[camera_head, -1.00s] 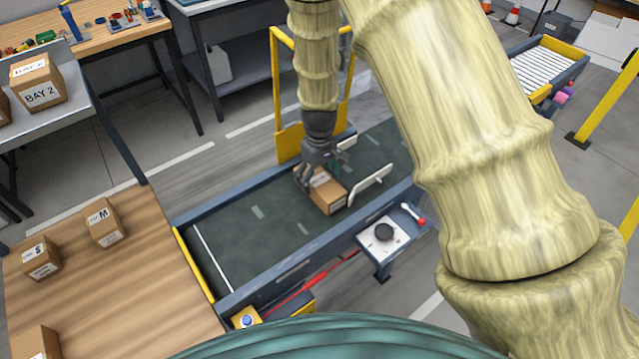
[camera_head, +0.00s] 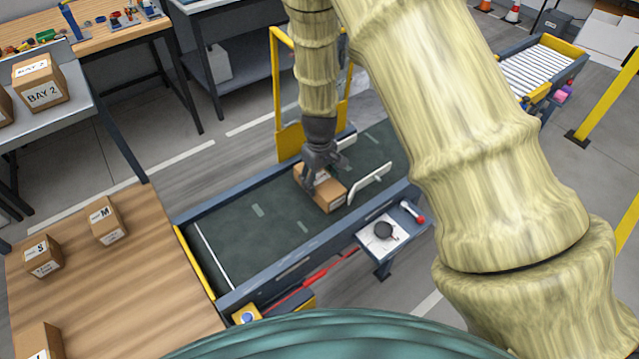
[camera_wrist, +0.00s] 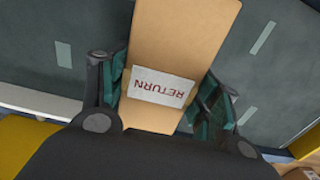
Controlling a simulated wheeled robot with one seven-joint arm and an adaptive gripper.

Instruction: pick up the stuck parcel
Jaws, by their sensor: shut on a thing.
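In the wrist view the parcel (camera_wrist: 178,50) shows a white label reading RETURN, upside down. My gripper (camera_head: 314,184) reaches down onto it from above. In the wrist view my gripper (camera_wrist: 160,108) has one finger on each side of the parcel and is shut on it. The parcel's underside is hidden, so I cannot tell whether it is clear of the belt.
A yellow frame (camera_head: 277,90) stands behind the conveyor. A small stand (camera_head: 398,232) with a dark round knob is at its front. A wooden table (camera_head: 110,275) with boxes is at left.

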